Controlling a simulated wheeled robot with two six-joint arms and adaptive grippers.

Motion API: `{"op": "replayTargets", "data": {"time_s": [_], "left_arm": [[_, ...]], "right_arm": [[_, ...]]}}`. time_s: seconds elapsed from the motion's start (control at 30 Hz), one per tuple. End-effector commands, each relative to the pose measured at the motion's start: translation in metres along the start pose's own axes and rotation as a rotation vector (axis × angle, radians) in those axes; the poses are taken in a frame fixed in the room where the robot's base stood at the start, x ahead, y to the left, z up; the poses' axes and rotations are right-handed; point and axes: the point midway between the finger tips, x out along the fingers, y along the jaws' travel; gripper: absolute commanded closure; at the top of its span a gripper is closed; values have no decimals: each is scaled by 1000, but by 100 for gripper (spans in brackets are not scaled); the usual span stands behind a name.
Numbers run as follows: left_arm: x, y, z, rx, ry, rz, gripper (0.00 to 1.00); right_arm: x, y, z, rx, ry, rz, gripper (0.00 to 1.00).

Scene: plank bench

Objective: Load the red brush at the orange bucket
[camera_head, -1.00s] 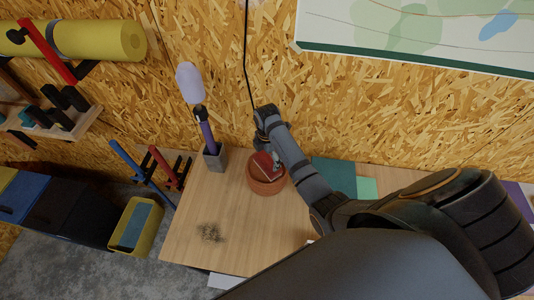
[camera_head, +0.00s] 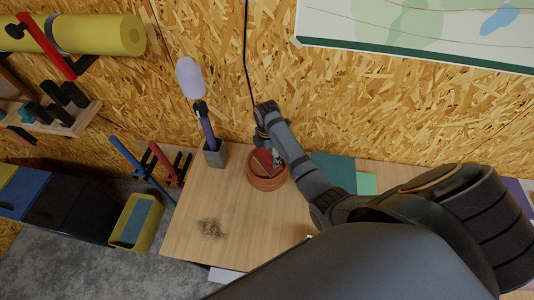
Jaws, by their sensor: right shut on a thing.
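The orange bucket (camera_head: 267,183) is a round reddish-orange pot standing on the wooden bench near the wall. A red brush (camera_head: 262,160) is over and partly inside its mouth. My right gripper (camera_head: 276,159) is above the bucket and shut on the red brush. My own right wrist hides part of the brush and the far side of the bucket. I cannot tell how deep the brush reaches. My left gripper is not in view.
A grey holder (camera_head: 215,154) with a purple-handled, pale-headed tool stands left of the bucket. A dark speckled patch (camera_head: 210,229) lies on the bench (camera_head: 185,215). A green sheet (camera_head: 335,172) lies to the right. A yellow bin (camera_head: 136,223) stands left, past the bench edge.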

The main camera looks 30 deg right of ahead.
Motion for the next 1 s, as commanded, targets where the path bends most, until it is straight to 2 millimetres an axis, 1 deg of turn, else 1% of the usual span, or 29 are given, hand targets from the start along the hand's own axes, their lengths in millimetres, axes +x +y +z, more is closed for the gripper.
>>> {"op": "replayTargets", "data": {"time_s": [0.57, 1.0], "left_arm": [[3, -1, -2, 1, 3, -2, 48], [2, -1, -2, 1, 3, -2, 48]], "right_arm": [[7, 0, 0, 0, 0, 0, 34], [7, 0, 0, 0, 0, -1, 34]]}}
